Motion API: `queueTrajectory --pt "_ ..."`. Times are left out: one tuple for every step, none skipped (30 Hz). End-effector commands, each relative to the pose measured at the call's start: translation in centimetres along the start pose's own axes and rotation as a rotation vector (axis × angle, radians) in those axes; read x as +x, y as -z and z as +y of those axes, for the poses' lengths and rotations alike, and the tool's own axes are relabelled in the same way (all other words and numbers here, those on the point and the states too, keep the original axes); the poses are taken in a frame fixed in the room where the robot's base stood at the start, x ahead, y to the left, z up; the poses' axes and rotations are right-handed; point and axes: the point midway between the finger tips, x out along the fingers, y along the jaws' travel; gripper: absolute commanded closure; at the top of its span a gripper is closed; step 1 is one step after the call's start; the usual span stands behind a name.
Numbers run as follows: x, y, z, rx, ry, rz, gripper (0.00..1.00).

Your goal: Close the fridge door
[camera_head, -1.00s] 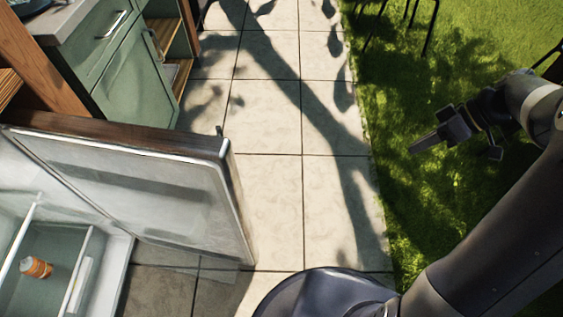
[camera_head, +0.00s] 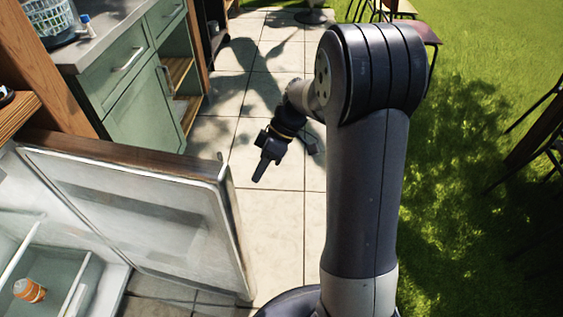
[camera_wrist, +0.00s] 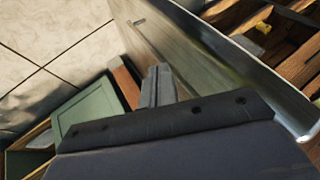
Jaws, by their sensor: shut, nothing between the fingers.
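The fridge door (camera_head: 140,205) stands wide open at the left in the head view, its inner side facing the camera. The fridge interior (camera_head: 60,270) shows at the lower left, with an orange-and-white container (camera_head: 29,290) inside. My gripper (camera_head: 260,172) is shut and empty, to the right of the door's free edge and apart from it in the picture. In the wrist view, my gripper's fingers (camera_wrist: 158,84) are together, and a long pale panel that looks like the fridge door (camera_wrist: 205,60) runs along their right side. I see no contact.
Green cabinets (camera_head: 140,108) with a grey countertop (camera_head: 95,40) stand at the upper left. The tiled path (camera_head: 275,210) is clear beside the door. Grass (camera_head: 460,200) with chairs (camera_head: 545,120) lies to the right.

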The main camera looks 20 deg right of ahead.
Motion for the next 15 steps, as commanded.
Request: queueTrajectory --pt "1.4 -0.1 0.0 0.0 0.004 -0.001 1.0" --pt "2.1 -0.1 0.0 0.0 0.004 -0.001 1.0" --pt "3.0 -0.1 0.0 0.0 0.004 -0.001 1.0" --pt "3.6 -0.1 0.0 0.0 0.005 -0.002 1.0" --pt "4.2 -0.1 0.1 0.0 0.004 -0.002 1.0" --pt "5.0 -0.1 0.0 0.001 0.004 -0.002 1.0" --pt "4.9 0.0 -0.7 -0.001 0.002 0.0 1.0" --pt "5.0 0.0 -1.1 -0.002 0.0 0.0 1.0" --pt "5.2 0.0 -1.6 -0.001 0.0 0.0 1.0" --pt "5.4 0.0 -1.9 -0.001 -0.001 0.0 1.0" --pt "5.5 0.0 -2.3 -0.001 0.0 0.0 1.0" --pt "5.7 0.0 -2.6 -0.001 0.0 -0.001 1.0" --pt "5.8 0.0 -2.9 -0.001 0.0 -0.001 1.0" --pt "5.9 0.0 -3.1 -0.001 0.001 -0.001 1.0" --pt "6.0 0.0 -3.3 0.0 0.0 -0.001 1.0"
